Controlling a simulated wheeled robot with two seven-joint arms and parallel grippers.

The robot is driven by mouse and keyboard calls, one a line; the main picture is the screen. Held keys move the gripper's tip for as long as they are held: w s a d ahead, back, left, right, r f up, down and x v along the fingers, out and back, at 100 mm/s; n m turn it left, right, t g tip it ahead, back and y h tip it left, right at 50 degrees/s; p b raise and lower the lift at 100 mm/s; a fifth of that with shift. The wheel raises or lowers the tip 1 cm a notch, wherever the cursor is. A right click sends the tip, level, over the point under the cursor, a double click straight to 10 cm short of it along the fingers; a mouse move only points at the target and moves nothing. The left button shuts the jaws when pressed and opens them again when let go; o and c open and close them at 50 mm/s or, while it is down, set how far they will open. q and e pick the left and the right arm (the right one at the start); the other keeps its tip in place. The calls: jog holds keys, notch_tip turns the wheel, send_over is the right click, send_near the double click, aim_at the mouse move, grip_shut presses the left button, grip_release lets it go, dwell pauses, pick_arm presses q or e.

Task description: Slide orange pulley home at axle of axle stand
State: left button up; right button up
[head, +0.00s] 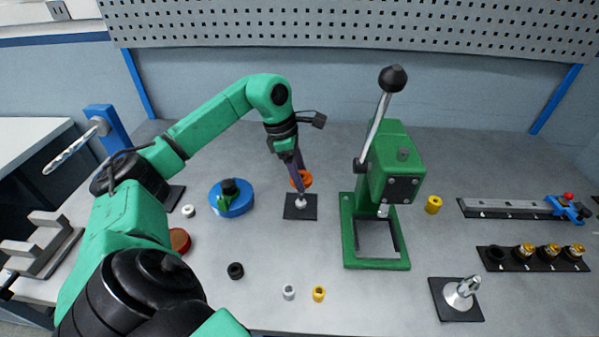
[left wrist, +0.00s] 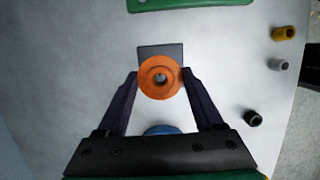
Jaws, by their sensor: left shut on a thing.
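The orange pulley (head: 305,179) is held in my left gripper (head: 299,177), whose fingers point down. In the left wrist view the orange pulley (left wrist: 149,86) sits between the two fingertips, its bore facing the camera. A dark square base plate (head: 291,214) lies directly below it, with a small pale axle (head: 300,204) at its middle. The pulley is over this axle; whether the axle tip is inside the bore I cannot tell. In the left wrist view the plate (left wrist: 160,51) shows behind the pulley, which hides the axle. My right gripper is out of view.
A green lever press (head: 390,180) stands close on the right, a blue disc (head: 240,205) on the left. Another dark plate with a silver post (head: 461,297) is front right. Small black (head: 235,271), grey (head: 289,292) and yellow (head: 318,294) parts lie in front.

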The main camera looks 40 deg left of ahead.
aim_at(299, 202)
pick_arm(q)
jog(key=shift+f, duration=0.1)
jog(key=shift+f+b, duration=1.1)
jog(key=shift+f, duration=0.3)
jog(key=shift+f, duration=0.1)
jog(key=shift+f+b, duration=1.05)
jog(key=shift+f, duration=0.35)
jog(key=shift+f, duration=0.15)
jog(key=shift+f+b, duration=0.3)
jog(key=shift+b, duration=0.05)
jog(key=shift+f, duration=0.1)
jog(key=o, duration=1.4)
